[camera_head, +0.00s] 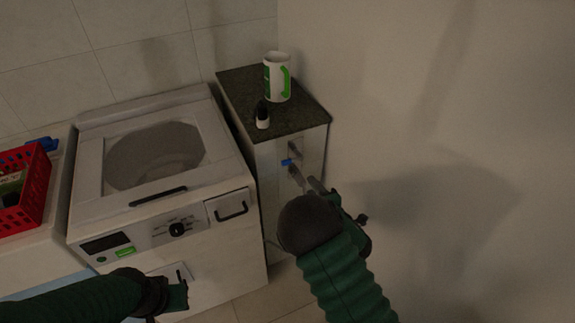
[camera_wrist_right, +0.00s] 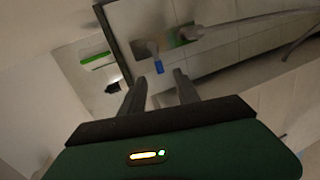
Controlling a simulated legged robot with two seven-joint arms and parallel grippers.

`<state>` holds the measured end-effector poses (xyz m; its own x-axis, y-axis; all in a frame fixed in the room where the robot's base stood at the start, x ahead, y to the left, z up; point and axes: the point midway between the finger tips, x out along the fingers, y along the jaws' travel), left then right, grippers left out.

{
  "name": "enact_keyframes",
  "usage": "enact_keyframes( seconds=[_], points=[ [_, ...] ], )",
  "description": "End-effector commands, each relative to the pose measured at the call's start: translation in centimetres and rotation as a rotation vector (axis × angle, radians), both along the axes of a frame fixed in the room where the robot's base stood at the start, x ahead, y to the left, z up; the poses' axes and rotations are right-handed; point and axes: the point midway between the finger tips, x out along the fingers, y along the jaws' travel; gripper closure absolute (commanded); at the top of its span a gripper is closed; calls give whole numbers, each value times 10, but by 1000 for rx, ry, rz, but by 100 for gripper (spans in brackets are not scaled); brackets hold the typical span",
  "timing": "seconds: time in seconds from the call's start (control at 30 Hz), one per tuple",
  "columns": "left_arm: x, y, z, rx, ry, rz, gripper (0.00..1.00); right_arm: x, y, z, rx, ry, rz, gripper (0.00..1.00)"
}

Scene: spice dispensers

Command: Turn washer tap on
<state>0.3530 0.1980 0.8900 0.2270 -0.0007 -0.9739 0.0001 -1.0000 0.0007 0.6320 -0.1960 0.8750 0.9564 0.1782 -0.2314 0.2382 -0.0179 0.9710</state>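The washer tap (camera_head: 287,162) has a small blue handle. It sits on the light front of a narrow cabinet (camera_head: 268,165) right of the washing machine (camera_head: 185,255). In the right wrist view the blue handle (camera_wrist_right: 158,67) lies beyond my fingertips, roughly in line with the space between them. My right gripper (camera_head: 311,184) is in front of the cabinet, just right of and below the tap. The right wrist view shows its two fingers (camera_wrist_right: 159,85) apart with nothing between them. My left gripper (camera_head: 183,285) is low before the washing machine, away from the tap; its finger gap is unclear.
A grey hose (camera_wrist_right: 235,25) shows near the tap. A red basket (camera_head: 33,190) is far left. A bare wall is right.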

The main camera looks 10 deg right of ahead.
Motion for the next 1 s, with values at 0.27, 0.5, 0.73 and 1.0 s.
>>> enact_keyframes(
  seconds=[0.27,0.5,0.73,1.0],
  points=[
    [0,0,-2,0,0,0,100,20,16,-2,-56,-51,71,62],
    [0,0,-4,0,0,0,100,78,29,-15,-54,-51,69,62],
    [0,0,-7,0,0,0,100,132,42,-27,-54,-49,67,62],
    [0,0,-9,0,0,0,100,161,49,-32,-53,-48,65,62]
  ],
)
